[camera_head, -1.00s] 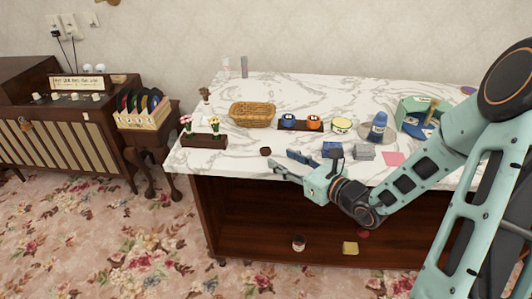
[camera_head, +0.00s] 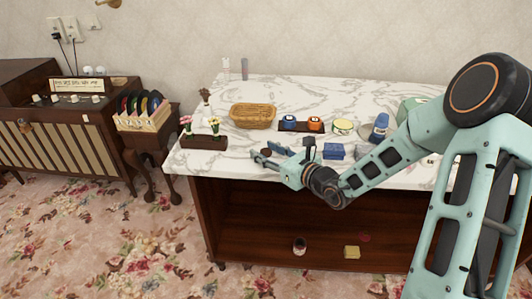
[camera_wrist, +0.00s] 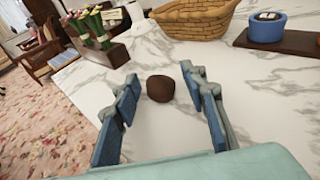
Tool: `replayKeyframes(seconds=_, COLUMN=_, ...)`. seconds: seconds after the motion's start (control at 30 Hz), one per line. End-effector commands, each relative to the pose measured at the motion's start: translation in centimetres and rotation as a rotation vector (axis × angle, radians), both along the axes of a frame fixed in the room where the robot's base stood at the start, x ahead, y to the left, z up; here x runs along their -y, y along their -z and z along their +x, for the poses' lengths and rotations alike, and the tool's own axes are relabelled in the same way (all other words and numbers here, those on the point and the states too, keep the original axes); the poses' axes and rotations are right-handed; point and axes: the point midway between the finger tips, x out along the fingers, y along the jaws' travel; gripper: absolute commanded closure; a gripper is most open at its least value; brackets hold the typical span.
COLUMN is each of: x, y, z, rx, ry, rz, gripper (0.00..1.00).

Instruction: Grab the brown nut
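The brown nut (camera_wrist: 160,88) is a small dark brown lump on the white marble tabletop (camera_wrist: 84,82). In the wrist view it lies between and slightly beyond the tips of my open gripper (camera_wrist: 157,78), with marble showing on both sides of it. In the head view the nut (camera_head: 266,152) shows as a dark spot by the fingertips of my gripper (camera_head: 262,153), near the table's front left. The fingers are spread and hold nothing.
A planter with flowers (camera_head: 205,142) stands left of the nut. A wicker basket (camera_head: 252,116) is behind it. A dark tray with blue and orange cups (camera_head: 301,127) is at the back right. A blue box (camera_head: 333,151) stands right of my gripper.

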Motion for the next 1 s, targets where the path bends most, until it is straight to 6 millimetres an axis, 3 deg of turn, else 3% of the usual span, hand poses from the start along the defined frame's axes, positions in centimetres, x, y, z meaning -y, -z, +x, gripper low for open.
replayKeyframes(seconds=0.23, x=0.0, y=0.0, z=0.0, rx=0.000, ry=0.000, rz=0.000, gripper=0.89)
replayKeyframes(seconds=0.67, x=0.0, y=-0.3, z=0.0, rx=0.001, ry=0.000, rz=0.000, gripper=0.89)
replayKeyframes(seconds=0.83, x=0.0, y=-1.8, z=0.0, rx=0.004, ry=0.000, rz=-0.001, gripper=0.89)
replayKeyframes(seconds=1.0, x=0.8, y=-4.7, z=-0.7, rx=0.004, ry=0.002, rz=-0.004, gripper=0.89)
